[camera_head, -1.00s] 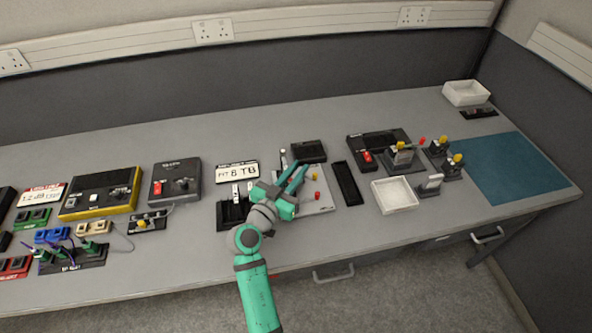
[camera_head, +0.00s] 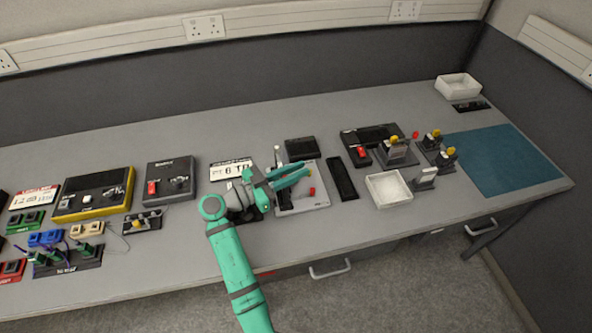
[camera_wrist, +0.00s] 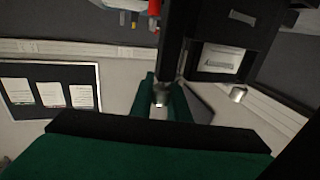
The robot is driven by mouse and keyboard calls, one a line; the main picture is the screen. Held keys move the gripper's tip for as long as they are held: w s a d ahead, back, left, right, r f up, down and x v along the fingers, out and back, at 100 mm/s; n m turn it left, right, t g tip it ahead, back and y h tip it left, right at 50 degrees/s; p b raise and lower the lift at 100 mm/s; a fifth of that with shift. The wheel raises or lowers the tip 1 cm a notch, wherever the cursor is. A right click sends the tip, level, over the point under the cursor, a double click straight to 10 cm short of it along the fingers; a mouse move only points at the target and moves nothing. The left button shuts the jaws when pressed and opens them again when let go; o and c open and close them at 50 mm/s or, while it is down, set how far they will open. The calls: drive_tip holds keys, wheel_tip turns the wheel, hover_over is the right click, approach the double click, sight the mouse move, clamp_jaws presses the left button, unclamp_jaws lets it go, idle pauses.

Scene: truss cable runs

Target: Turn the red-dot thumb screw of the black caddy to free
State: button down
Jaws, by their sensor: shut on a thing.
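In the wrist view a black housing that looks like the caddy (camera_wrist: 262,40) fills the upper right, with a grey part in its opening. A silver thumb screw (camera_wrist: 161,97) lies between the green fingers of my gripper (camera_wrist: 162,100), which is shut on it. A second silver screw (camera_wrist: 238,95) sticks out further right, apart from the fingers. I see no red dot on either screw. In the head view my gripper (camera_head: 305,174) is over the light grey plate (camera_head: 318,203), its fingers pointing right. My arm and fingers hide part of the plate and what is gripped.
A red knob (camera_head: 311,190) stands on the grey plate beside my fingers. A black box (camera_head: 302,148) is behind it and a long black tray (camera_head: 342,178) to its right. A white bin (camera_head: 388,190) is further right. The teal mat (camera_head: 505,165) is clear.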

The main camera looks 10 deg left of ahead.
idle(0.3)
drive_tip(key=c, duration=1.7)
unclamp_jaws()
drive_tip(key=shift+o, duration=0.2)
drive_tip(key=v, duration=1)
drive_tip(key=shift+s+a, duration=0.25)
drive_tip(key=shift+a, duration=0.05)
